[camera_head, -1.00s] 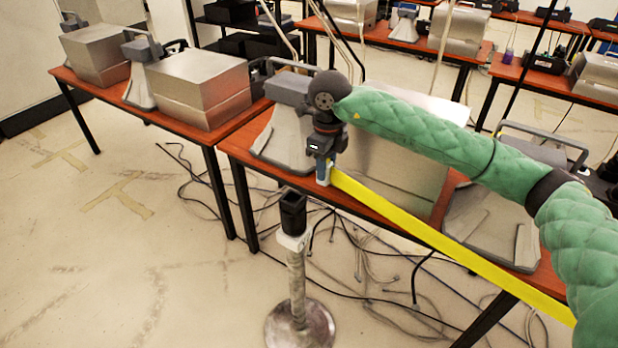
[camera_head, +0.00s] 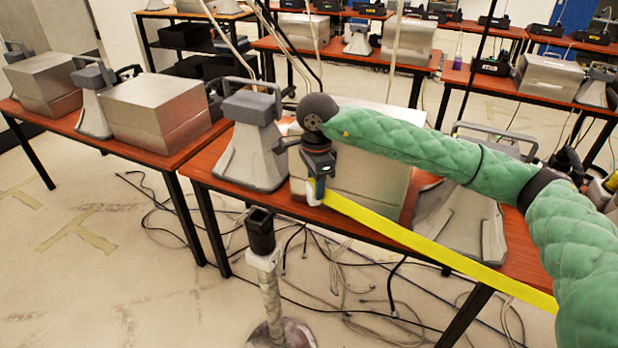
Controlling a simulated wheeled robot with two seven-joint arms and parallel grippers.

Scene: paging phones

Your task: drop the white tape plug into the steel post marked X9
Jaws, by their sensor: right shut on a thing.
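My right gripper (camera_head: 318,180) is shut on the white tape plug (camera_head: 314,194), which hangs at the end of a yellow tape (camera_head: 430,250). The tape stretches down to the right, below my green arm. The steel post (camera_head: 271,295) stands on the floor, left of and below the plug. It has a black socket head (camera_head: 260,231) with an open top over a white collar, and its round base is partly cut off by the lower edge. The plug is apart from the socket. I cannot read any X9 mark. My left gripper is not in view.
A red-brown table (camera_head: 215,177) stands behind the post, with metal boxes (camera_head: 350,165) and grey phone-like devices (camera_head: 254,140) on it. Black and grey cables (camera_head: 340,268) lie tangled on the floor under it.

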